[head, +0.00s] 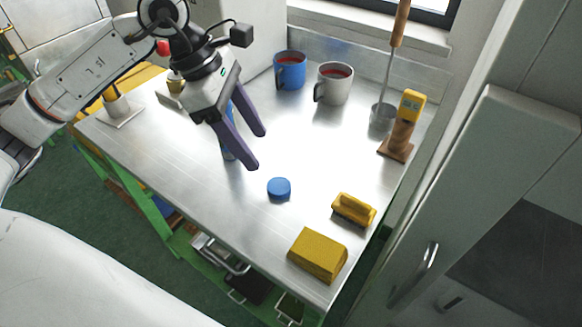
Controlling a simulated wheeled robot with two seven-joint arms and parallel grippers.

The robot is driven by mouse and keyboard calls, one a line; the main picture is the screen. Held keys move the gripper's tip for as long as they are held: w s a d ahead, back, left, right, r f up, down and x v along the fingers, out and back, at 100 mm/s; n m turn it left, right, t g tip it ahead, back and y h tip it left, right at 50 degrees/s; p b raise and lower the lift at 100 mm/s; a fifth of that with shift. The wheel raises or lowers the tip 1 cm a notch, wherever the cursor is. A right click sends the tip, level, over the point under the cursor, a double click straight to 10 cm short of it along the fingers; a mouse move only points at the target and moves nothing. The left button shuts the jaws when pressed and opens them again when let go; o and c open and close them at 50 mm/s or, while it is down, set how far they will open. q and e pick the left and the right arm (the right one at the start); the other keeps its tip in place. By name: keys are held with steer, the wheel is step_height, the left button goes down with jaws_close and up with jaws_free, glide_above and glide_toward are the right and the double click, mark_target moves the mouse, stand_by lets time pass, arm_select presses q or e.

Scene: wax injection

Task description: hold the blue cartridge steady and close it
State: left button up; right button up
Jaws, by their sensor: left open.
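The blue cartridge (228,152) stands on the metal table, mostly hidden behind a finger of my left gripper. Only narrow blue parts of it show. My left gripper (257,150) is open above the table, with its two dark purple fingers apart and pointing down to the right. From this view I cannot tell whether the cartridge is between the fingers or behind them. A round blue cap (279,187) lies on the table, apart from the cartridge, in front and to the right of the fingertips. My right gripper is not in view.
A blue mug (290,71) and a grey mug (333,84) with red contents stand at the back. A ladle in a metal cup (382,117) and a yellow device on a wooden stand (397,148) are at right. A yellow brush (354,209) and yellow block (318,254) lie near the front.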

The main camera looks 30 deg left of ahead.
mark_target(281, 186)
arm_select(q)
steer(key=x, duration=0.4)
steer(key=shift+s+d+f, duration=0.15)
steer(key=shift+s, duration=0.15)
steer(key=shift+w+d+f, duration=0.1)
steer(key=shift+f, duration=0.2)
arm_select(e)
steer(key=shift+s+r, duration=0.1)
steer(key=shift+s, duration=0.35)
arm_select(q)
steer(key=shift+d+f+p, duration=0.3)
steer(key=shift+f+p, duration=0.05)
steer(key=x, duration=0.3)
steer(key=shift+d+f+p, duration=0.2)
steer(key=shift+d+p, duration=0.15)
steer(key=shift+p, duration=0.05)
steer(key=shift+d+f, duration=0.1)
steer(key=shift+f, duration=0.3)
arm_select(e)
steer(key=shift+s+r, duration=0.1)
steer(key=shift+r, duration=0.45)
